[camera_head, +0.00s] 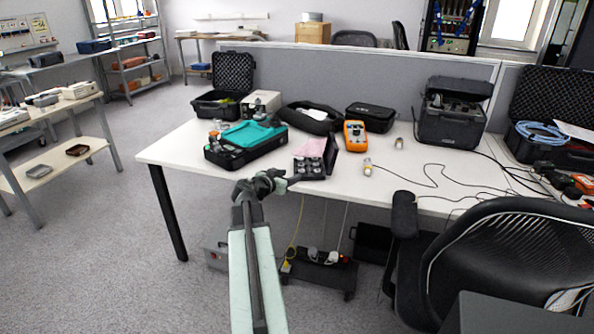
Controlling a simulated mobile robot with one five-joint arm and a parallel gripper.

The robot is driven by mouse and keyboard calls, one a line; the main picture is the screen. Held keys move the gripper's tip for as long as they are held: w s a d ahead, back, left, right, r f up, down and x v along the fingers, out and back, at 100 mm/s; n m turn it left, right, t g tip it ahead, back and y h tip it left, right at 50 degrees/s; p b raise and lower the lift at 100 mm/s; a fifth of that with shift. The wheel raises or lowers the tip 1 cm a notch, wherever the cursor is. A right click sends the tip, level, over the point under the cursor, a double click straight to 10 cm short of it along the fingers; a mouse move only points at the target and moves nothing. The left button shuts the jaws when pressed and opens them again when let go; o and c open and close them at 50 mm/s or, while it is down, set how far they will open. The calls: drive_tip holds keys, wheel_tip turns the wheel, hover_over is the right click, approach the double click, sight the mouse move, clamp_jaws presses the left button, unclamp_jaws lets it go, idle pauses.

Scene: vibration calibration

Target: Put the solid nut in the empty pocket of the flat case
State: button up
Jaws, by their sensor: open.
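The flat case (309,175) is a small open black case near the front edge of the white table, its dark lid upright at its right. Round metal pieces sit in its pockets; which pocket is empty is too small to tell. A small metal and yellowish piece (367,168) stands on the table right of the case, and another small metal piece (398,143) stands further back. I cannot tell whether either is the solid nut. My gripper (284,181) is open, at the table's front edge just left of the case, with nothing visible in it.
A larger black case with a teal cover (252,134) lies left of the flat case. An orange meter (354,135) stands behind it. Thin black cables (432,177) cross the table at right. An office chair (500,255) stands at the front right. The table's left front corner is clear.

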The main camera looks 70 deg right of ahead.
drive_tip(key=v, duration=0.3)
drive_tip(key=shift+a, duration=0.25)
drive_tip(key=w+a+f+n+t+y, duration=0.2)
drive_tip(key=w+a+f+n+y, duration=0.3)
drive_tip(key=w+a, duration=0.75)
drive_tip(key=w+a+f+n+t+y, duration=0.25)
drive_tip(key=w+a+f, duration=0.35)
drive_tip(key=w+a, duration=0.7)
drive_tip(key=a+f+n+y, duration=0.2)
drive_tip(key=a+n, duration=0.2)
drive_tip(key=a, duration=1)
drive_tip(key=s+a+f+n+g+y, duration=0.1)
drive_tip(key=a+n, duration=0.3)
drive_tip(key=a, duration=1)
drive_tip(key=a+f+n+g+y, duration=0.1)
drive_tip(key=a+n+y, duration=0.3)
drive_tip(key=a, duration=1.1)
drive_tip(key=shift+s+f, duration=0.2)
drive_tip(key=shift+f, duration=0.65)
drive_tip(key=shift+n, duration=0.25)
